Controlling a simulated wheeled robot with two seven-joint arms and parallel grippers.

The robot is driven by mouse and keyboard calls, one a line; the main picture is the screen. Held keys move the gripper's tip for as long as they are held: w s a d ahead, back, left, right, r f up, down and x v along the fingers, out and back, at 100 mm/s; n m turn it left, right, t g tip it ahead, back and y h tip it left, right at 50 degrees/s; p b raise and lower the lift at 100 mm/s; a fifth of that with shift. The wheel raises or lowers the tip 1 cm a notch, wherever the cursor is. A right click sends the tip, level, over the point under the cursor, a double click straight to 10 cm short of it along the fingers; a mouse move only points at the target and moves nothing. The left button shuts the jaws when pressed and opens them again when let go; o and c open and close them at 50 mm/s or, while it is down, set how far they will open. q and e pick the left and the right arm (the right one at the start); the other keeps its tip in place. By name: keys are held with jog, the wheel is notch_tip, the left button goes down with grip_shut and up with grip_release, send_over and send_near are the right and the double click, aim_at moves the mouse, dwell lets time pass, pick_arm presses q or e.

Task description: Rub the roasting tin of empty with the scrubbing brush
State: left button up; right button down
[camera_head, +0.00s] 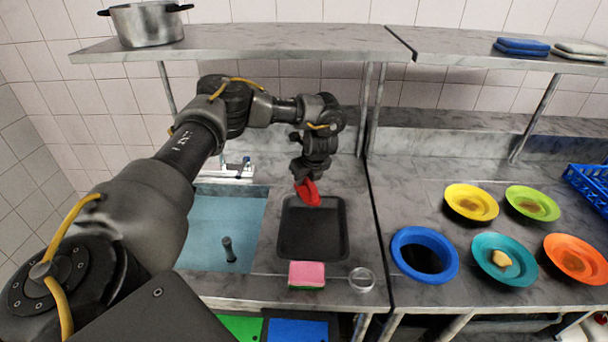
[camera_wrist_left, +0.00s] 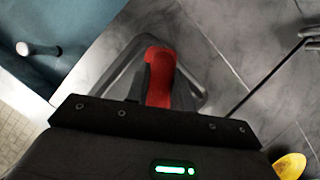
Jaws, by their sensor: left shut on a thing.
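The roasting tin (camera_head: 313,255) is a dark, shallow, rounded rectangular tin lying on the grey counter right of the sink. Its corner also shows in the left wrist view (camera_wrist_left: 122,75). My left gripper (camera_head: 303,180) is over the tin's far part, shut on a red thing that looks like the scrubbing brush (camera_head: 308,192). The brush's red body points away from the jaws in the left wrist view (camera_wrist_left: 160,72). I cannot tell whether its bristles touch the tin. No residue can be made out on the tin's visible floor. My right gripper is not in view.
A pink and green sponge (camera_head: 307,274) and a strainer (camera_head: 362,280) lie in front of the tin. The water-filled sink (camera_head: 215,235) is to the left. A blue-rimmed opening (camera_head: 424,255) and several coloured plates are to the right. A shelf (camera_head: 250,42) overhangs the back.

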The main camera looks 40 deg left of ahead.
aim_at(304, 188)
pick_arm(q)
jog(key=shift+w+a+r, duration=0.1)
jog(key=shift+a, duration=0.1)
jog(key=shift+f+b, duration=0.35)
jog(key=shift+f, duration=0.05)
notch_tip(304, 188, down, 4)
jog(key=b, duration=0.3)
jog(key=shift+b, duration=0.3)
jog(key=shift+f, duration=0.35)
grip_shut()
jog(key=shift+s+d+f+b, duration=0.2)
jog(key=shift+s+b, duration=0.15)
jog(key=shift+b, duration=0.15)
